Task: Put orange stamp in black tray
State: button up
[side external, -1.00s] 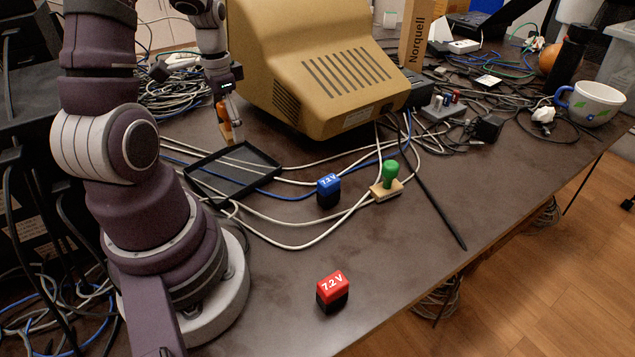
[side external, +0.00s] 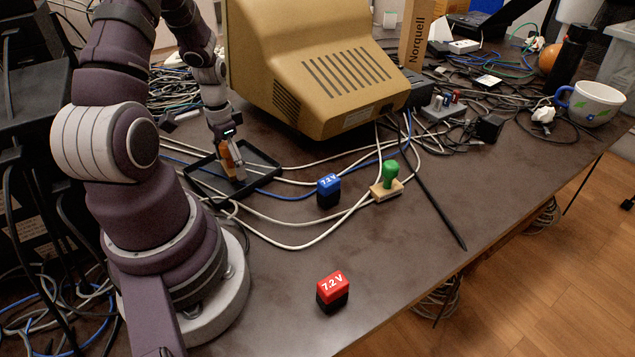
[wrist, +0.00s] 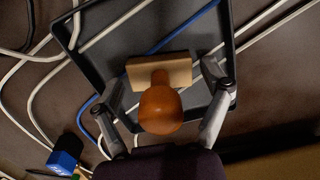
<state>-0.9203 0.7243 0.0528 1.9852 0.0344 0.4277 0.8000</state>
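The orange stamp (side external: 231,160) has a rounded orange handle and a pale wooden base. It is upright inside the outline of the black tray (side external: 270,155), and its base appears to be on or very near the tray floor. In the wrist view, the stamp (wrist: 160,108) shows from above over the black tray (wrist: 232,40). My gripper (side external: 228,148) is around the stamp's handle. In the wrist view, the fingers of my gripper (wrist: 163,100) stand on either side of the handle, with visible gaps, so it looks open.
White and blue cables (side external: 300,245) cross the table around the tray. A beige monitor (side external: 330,80) stands behind.

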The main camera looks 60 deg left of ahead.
aim_at(227, 144)
jog(key=shift+o, duration=0.5)
notch_tip(227, 144, up, 12)
jog(key=shift+d+r, duration=0.1)
jog(key=shift+r, duration=0.05)
jog(key=w+d+r+t, duration=0.1)
jog(key=d+r, duration=0.3)
jog(key=d, duration=0.6)
jog(key=w+d+r+m+t, duration=0.1)
jog(key=d+r+t, duration=0.2)
jog(key=d, duration=0.6)
jog(key=shift+w+d+r+m+t, duration=0.2)
jog(key=shift+d+r+m+t, duration=0.15)
jog(key=shift+t, duration=0.45)
